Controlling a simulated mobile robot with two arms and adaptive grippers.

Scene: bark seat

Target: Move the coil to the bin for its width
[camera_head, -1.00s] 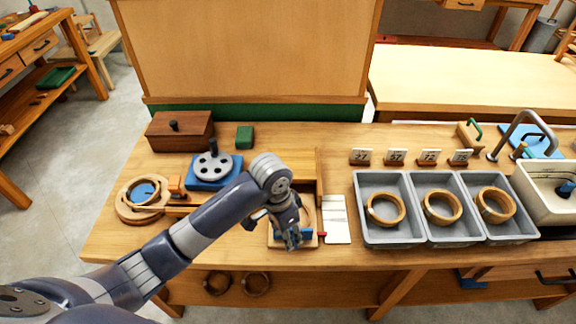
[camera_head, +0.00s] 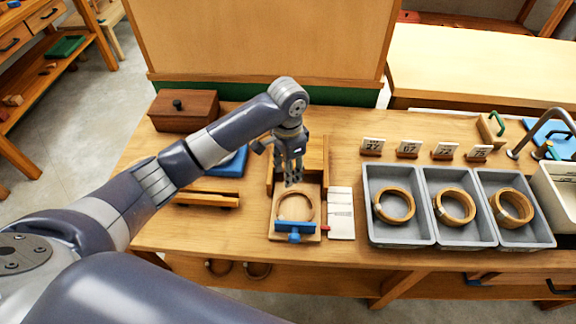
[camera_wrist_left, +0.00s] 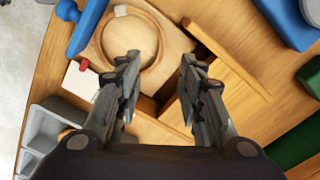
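A thin wooden coil (camera_head: 311,209) lies flat in a square wooden gauge tray (camera_head: 273,226) with a blue slider (camera_head: 295,228) at its front. It also shows as a ring with a small pale patch in the left wrist view (camera_wrist_left: 159,42). My left gripper (camera_head: 293,182) is just above and behind the coil, pointing down. Its two fingers are apart and empty in the left wrist view (camera_wrist_left: 160,72). Three grey bins, left (camera_head: 404,240), middle (camera_head: 462,239) and right (camera_head: 520,238), each hold coils. Number cards (camera_head: 408,148) stand behind them. My right gripper is out of view.
A white sheet (camera_head: 341,213) with a red piece lies between the tray and the bins. A brown lidded box (camera_head: 184,110) stands at the back left. A white basin (camera_head: 562,205) is at the right. More rings hang under the bench.

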